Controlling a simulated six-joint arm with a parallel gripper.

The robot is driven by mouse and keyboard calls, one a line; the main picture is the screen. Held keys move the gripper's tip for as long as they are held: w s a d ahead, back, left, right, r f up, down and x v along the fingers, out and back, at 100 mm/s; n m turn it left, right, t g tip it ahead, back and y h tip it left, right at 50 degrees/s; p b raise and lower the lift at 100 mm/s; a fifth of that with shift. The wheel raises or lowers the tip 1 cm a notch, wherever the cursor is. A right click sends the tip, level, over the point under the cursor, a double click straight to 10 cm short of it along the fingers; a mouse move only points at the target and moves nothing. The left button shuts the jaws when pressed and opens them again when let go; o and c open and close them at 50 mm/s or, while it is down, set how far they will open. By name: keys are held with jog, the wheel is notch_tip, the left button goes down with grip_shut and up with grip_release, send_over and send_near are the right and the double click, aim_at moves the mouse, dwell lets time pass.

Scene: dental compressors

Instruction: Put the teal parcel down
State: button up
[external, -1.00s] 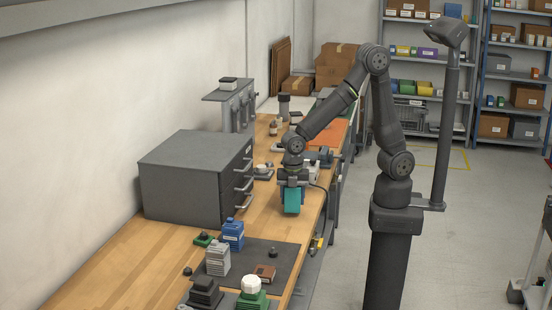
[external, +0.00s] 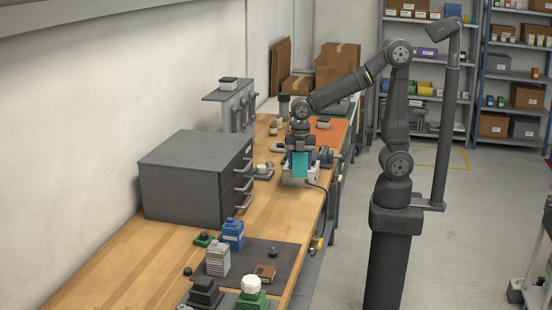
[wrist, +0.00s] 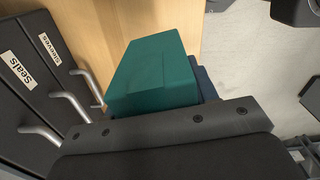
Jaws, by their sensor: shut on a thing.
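The teal parcel (external: 300,165) hangs below my gripper (external: 300,152) over the far half of the workbench, just right of the grey drawer cabinet. My gripper points down and is shut on the parcel. In the wrist view the parcel (wrist: 152,72) is a plain teal block just beyond the dark gripper body. The gripper body hides its near end. A dark blue shape shows along its right side there. I cannot tell the exact gap between the parcel and what lies below it.
The grey drawer cabinet (external: 190,180) stands left, its handles facing the arm. A light grey device (external: 296,182) lies under or behind the parcel. A dark mat (external: 250,255) with bottles and small parts is at the near end. Bare wood (external: 262,213) lies between.

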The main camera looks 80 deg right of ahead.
jog(key=w+d+r, duration=0.2)
jog(key=w+d, duration=0.9)
jog(key=w, duration=0.2)
jog(key=w+d+r+m, duration=0.1)
jog(key=w+d, duration=0.3)
jog(key=d, duration=0.5)
jog(key=w+d, duration=0.3)
jog(key=d, duration=2.5)
jog(key=s+d+f, duration=0.1)
jog(key=s+d, duration=0.3)
jog(key=d, duration=0.3)
jog(key=s+d+f+m, duration=0.1)
jog(key=s+d, duration=0.2)
jog(key=d, duration=0.4)
jog(key=s+d+f, duration=0.1)
jog(key=s+d, duration=0.3)
jog(key=d, duration=0.3)
jog(key=w+a+f, duration=0.1)
jog(key=w+f, duration=0.1)
jog(key=w, duration=0.1)
jog(key=w+f, duration=0.2)
jog(key=w, duration=0.2)
jog(key=w+a+f, duration=0.1)
jog(key=w+f, duration=0.1)
jog(key=w, duration=0.2)
jog(key=shift+a+f, duration=0.2)
jog(key=shift+a, duration=0.1)
jog(key=shift+w+f, duration=0.1)
jog(key=shift+f, duration=1.9)
jog(key=shift+f, duration=0.15)
